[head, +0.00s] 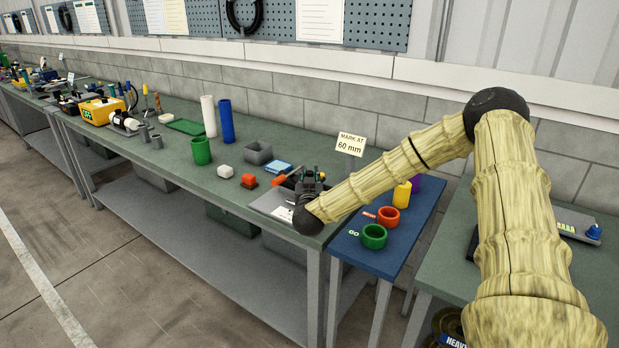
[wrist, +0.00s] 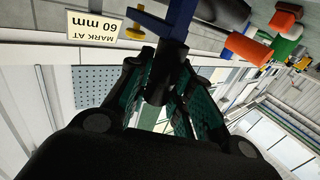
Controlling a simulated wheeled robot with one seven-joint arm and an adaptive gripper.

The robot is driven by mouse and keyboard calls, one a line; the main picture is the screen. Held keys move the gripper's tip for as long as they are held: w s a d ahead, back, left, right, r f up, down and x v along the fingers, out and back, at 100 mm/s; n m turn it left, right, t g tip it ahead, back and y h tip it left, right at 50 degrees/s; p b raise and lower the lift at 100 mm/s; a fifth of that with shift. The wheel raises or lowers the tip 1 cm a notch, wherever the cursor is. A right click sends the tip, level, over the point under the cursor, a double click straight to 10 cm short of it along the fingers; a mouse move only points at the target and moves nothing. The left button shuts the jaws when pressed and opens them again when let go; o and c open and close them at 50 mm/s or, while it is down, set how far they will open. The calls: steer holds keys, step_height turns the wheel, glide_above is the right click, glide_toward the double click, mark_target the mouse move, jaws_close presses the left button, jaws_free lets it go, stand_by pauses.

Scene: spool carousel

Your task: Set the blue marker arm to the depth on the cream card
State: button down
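The cream card (head: 350,144) reads "MARK AT 60 mm" and stands at the back of the bench. It shows upside down in the wrist view (wrist: 92,24). The blue marker arm (wrist: 157,24) is a slim bar with a cross piece at the top middle of the wrist view. The depth scale cannot be read.
A blue side table (head: 350,250) holds a green cup (head: 373,237) and a red cup (head: 388,217). Green bench top is clear in front of the blocks.

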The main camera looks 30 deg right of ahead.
steer(key=shift+w, duration=0.1)
steer(key=shift+w+a+b, duration=0.3)
steer(key=shift+w+a, duration=0.05)
steer(key=shift+w, duration=0.5)
steer(key=c, duration=1.3)
jaws_free()
steer(key=shift+o, duration=0.2)
steer(key=v, duration=1.2)
